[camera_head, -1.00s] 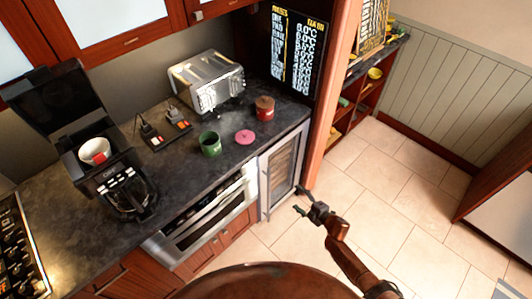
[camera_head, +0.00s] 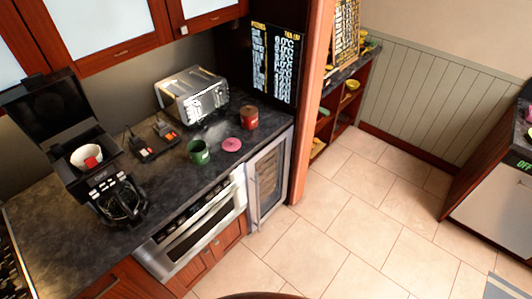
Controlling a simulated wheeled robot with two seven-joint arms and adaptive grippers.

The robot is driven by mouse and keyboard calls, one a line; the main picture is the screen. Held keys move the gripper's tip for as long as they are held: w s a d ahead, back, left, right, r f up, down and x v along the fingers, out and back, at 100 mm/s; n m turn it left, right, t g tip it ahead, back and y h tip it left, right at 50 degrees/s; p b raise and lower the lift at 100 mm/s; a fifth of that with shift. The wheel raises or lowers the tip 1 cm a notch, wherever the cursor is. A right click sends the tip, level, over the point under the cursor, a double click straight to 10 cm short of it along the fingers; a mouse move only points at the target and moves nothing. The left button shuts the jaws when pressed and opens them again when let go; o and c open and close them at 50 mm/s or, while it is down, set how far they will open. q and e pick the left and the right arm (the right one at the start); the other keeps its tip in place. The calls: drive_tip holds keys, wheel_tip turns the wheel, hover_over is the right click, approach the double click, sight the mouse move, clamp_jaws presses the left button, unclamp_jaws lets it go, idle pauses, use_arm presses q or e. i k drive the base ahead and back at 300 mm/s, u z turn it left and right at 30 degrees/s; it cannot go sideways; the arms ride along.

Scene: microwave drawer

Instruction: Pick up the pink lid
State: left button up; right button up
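The pink lid (camera_head: 232,145) is a small round disc lying flat on the dark countertop (camera_head: 60,225), near its right end. A green mug (camera_head: 199,152) stands just left of it. A red-brown canister (camera_head: 250,117) stands behind it to the right. Neither of my grippers shows in the head view now.
A steel toaster (camera_head: 192,95) stands at the back of the counter. A black coffee maker (camera_head: 112,190) with a white-and-red cup (camera_head: 87,156) is at left. Below are a microwave drawer (camera_head: 195,232) and a glass-door cooler (camera_head: 267,180). The tiled floor (camera_head: 350,220) is clear.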

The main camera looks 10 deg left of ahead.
sight(231, 145)
drive_tip(key=i, duration=0.9)
drive_tip(key=u, duration=1.05)
